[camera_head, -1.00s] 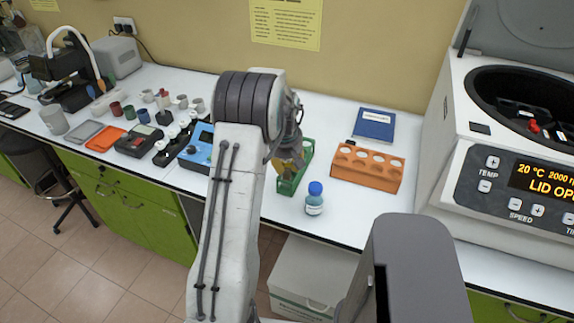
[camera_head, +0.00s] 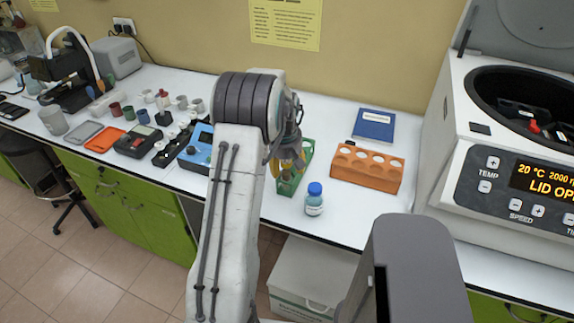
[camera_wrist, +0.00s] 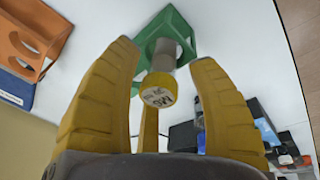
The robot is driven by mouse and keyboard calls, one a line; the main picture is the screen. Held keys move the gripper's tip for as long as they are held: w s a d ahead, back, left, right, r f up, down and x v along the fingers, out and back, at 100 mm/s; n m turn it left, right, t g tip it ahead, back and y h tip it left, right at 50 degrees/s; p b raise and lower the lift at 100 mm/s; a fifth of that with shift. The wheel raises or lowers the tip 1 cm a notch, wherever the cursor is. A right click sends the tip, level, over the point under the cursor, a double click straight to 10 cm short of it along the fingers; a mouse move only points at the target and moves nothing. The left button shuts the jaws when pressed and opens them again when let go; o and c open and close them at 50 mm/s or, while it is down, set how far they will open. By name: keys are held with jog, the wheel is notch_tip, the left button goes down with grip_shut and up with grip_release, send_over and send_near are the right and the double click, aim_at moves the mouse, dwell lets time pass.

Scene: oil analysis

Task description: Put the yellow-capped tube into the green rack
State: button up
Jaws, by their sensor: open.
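The yellow-capped tube (camera_wrist: 160,90) shows in the wrist view, cap toward the camera, its clear-grey body reaching into the green rack (camera_wrist: 151,31). How deep it sits cannot be told. My gripper (camera_wrist: 165,62) is open, its yellow fingers standing on both sides of the tube with gaps at the cap. In the head view my gripper (camera_head: 287,168) is over the front part of the green rack (camera_head: 287,188). There the arm and fingers hide the tube.
A blue-capped bottle (camera_head: 314,200) stands just right of the rack, near the table's front edge. An orange rack (camera_head: 366,180) and a blue book (camera_head: 374,124) lie to the right, then the open centrifuge (camera_head: 470,150). A blue device (camera_head: 197,157) is to the left.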

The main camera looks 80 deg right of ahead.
jog(key=v, duration=1.2)
jog(key=w+a+f+m+y, duration=0.1)
jog(key=a+f+m, duration=0.25)
jog(key=a, duration=0.25)
jog(key=a+f+m+y, duration=0.2)
jog(key=a+m, duration=0.3)
jog(key=a, duration=0.1)
jog(key=w+a+r+n+t, duration=0.1)
jog(key=w+a+r+n, duration=0.2)
jog(key=a, duration=0.9)
jog(key=w+a+r+n+t, duration=0.2)
jog(key=w+a+n, duration=0.6)
jog(key=a, duration=0.4)
jog(key=w+a+r+n+t, duration=0.1)
jog(key=w+a+r+n, duration=0.3)
jog(key=a, duration=0.8)
jog(key=shift+w+a+n+t+h, duration=0.35)
jog(key=shift+w+n, duration=0.7)
jog(key=shift+w, duration=0.85)
jog(key=shift+d, duration=0.15)
